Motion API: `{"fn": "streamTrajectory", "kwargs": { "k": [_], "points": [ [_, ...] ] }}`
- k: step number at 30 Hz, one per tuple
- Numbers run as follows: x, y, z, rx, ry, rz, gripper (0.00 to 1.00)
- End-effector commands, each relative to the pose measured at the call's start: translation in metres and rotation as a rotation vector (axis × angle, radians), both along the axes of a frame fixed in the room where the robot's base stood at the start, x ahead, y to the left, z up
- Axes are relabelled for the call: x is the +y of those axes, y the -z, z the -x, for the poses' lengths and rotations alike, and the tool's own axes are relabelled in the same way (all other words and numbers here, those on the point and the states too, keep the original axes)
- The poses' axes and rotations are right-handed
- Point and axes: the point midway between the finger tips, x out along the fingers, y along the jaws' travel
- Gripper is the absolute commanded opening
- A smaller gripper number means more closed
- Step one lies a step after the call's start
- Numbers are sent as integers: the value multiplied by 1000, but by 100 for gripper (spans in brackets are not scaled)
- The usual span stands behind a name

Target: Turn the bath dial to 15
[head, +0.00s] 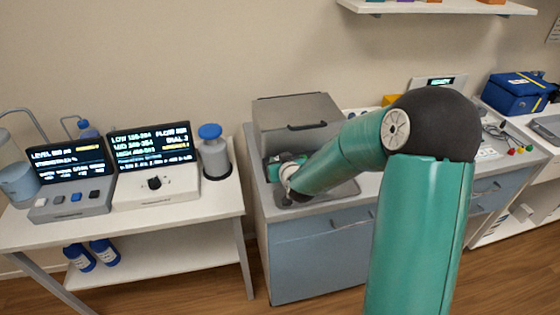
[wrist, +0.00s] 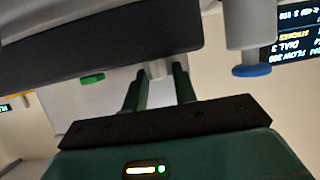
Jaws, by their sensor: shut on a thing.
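The bath appears to be the grey box (head: 275,130) with a dark-handled lid on the middle counter. In the wrist view, its pale front panel (wrist: 115,98) carries a green piece (wrist: 92,78). A small pale knob (wrist: 158,69), apparently the bath dial, sits between my fingertips. My gripper (wrist: 158,82) is shut on it, with one dark green finger on each side. In the head view, my wrist is in front of the grey box; the fingertips and dial are hidden there. No dial marking or number is readable.
On the left table stand a white console (head: 157,199) with a black knob, a grey console (head: 71,207) with buttons, and a blue-capped container (head: 214,158). A blue case (head: 515,95) lies at the far right. A shelf (head: 440,7) hangs above.

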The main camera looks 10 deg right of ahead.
Motion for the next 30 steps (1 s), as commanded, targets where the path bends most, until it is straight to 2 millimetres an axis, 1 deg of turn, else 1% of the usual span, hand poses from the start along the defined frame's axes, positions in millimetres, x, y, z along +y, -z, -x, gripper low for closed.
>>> {"fn": "streamTrajectory", "kwargs": {
  "k": [5, 11, 23, 30],
  "points": [
    [4, -1, 0, -2, 79, 1, 5],
    [8, 0, 0, -1, 214, 2, 5],
    [13, 0, -3, -1, 545, 2, 5],
    [15, 0, -5, -1, 769, 1, 5]
  ]
}}
